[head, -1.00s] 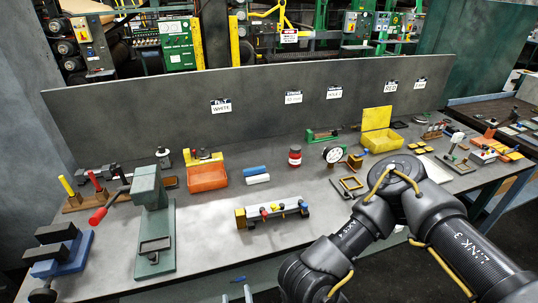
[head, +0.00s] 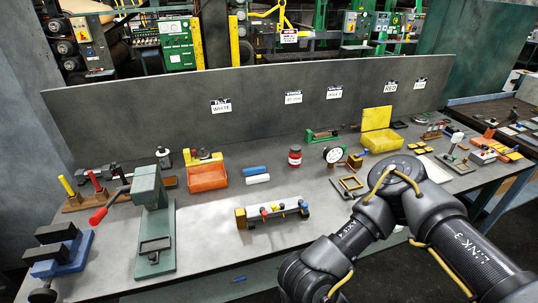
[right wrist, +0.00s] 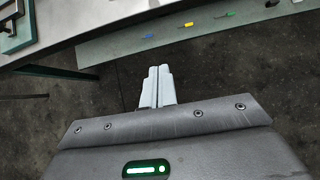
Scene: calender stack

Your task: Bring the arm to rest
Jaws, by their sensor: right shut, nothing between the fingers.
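My right arm (head: 400,185) comes in from the lower right of the head view, bent in front of the bench's right part. Its gripper is out of the head view. In the right wrist view my right gripper (right wrist: 157,80) is shut with its two pale fingers together and nothing between them. It hangs over dark floor, in front of the bench edge, apart from everything. My left gripper is not in any view.
The grey bench (head: 215,255) holds a green press (head: 150,220), a blue vise (head: 60,255), an orange bin (head: 207,177), a rail with coloured knobs (head: 272,214) and a yellow bin (head: 380,138). Small coloured pieces, one blue (right wrist: 176,34), lie on a lower grey strip.

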